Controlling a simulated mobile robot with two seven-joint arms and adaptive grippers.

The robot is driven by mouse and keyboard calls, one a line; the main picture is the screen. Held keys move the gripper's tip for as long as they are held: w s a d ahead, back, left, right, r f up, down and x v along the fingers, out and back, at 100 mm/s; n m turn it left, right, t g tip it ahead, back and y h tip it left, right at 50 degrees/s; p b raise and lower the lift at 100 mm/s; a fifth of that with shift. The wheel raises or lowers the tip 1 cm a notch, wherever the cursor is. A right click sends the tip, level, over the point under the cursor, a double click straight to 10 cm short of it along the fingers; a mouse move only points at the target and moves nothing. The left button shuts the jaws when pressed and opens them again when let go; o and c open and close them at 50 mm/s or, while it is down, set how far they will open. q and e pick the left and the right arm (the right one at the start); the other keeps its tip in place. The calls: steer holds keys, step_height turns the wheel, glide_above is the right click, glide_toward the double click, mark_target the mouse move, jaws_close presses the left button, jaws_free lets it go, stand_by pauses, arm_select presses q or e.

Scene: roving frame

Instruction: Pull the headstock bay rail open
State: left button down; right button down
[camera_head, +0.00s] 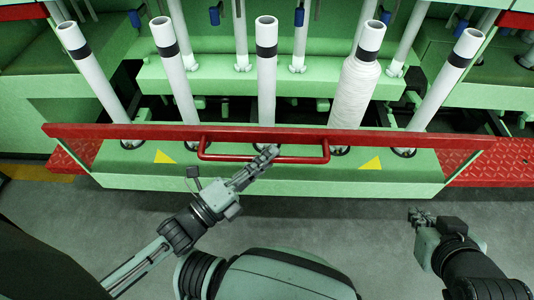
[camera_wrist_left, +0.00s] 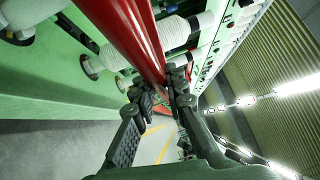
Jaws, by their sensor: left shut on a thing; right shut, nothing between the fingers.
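The long red rail (camera_head: 400,136) runs across the front of the green headstock bay in the head view. A red bar handle (camera_head: 305,160) stands off its middle. My right gripper (camera_head: 420,216) is shut and empty over the floor at the right, apart from the rail.
Several white tubes with black bands (camera_head: 266,75) stand behind the rail; one (camera_head: 358,90) is wound with white yarn. A green ledge (camera_head: 270,186) with yellow triangles lies below. Red patterned plates (camera_head: 490,165) flank it. Grey floor (camera_head: 360,225) in front is clear.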

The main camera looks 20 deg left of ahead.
arm_select(q)
steer(key=c, duration=1.5)
jaws_free()
steer(key=shift+c, duration=0.2)
steer(key=v, duration=1.2)
steer(key=shift+a, duration=0.1)
